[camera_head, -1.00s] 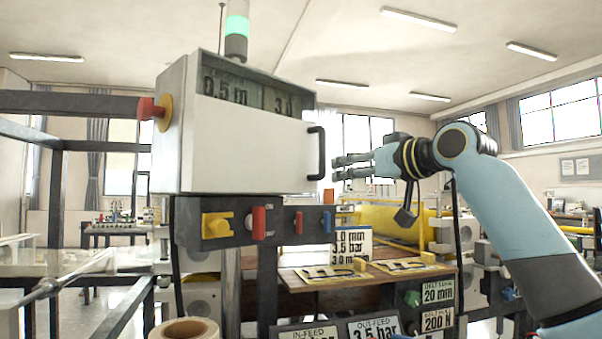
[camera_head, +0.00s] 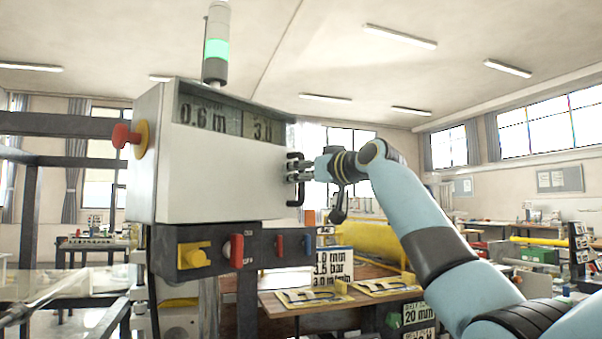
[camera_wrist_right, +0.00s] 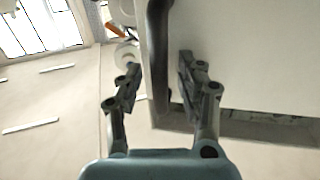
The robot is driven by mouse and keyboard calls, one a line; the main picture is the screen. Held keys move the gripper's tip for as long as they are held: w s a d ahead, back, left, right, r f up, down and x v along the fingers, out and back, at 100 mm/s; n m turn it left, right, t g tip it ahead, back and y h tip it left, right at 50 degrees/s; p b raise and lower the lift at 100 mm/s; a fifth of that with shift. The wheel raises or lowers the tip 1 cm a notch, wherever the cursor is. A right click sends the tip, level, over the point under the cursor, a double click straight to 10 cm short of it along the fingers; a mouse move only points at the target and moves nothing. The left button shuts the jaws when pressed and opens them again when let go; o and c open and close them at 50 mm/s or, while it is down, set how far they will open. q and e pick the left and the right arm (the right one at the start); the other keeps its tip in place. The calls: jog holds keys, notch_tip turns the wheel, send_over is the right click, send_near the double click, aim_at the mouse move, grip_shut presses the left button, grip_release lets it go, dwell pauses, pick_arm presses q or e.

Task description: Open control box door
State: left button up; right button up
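The control box (camera_head: 146,160) is a pale grey-white cabinet with a display window at the top of its front. Its door (camera_head: 235,165) looks shut, and a dark vertical handle (camera_head: 294,157) sits at its right edge. My right gripper (camera_head: 302,172) is at the handle in the head view. In the right wrist view, its two fingers (camera_wrist_right: 159,88) are spread apart, with the dark handle bar (camera_wrist_right: 158,45) running between them. A gap shows on both sides of the bar. My left gripper is not in view.
A red knob on a yellow base (camera_head: 130,138) sticks out of the box's left side. A switch panel (camera_head: 215,250) is below the box, and a signal light (camera_head: 217,45) stands on top. A wooden table (camera_head: 320,299) with printed signs is below right.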

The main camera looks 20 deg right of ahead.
grip_shut()
dwell(0.6)
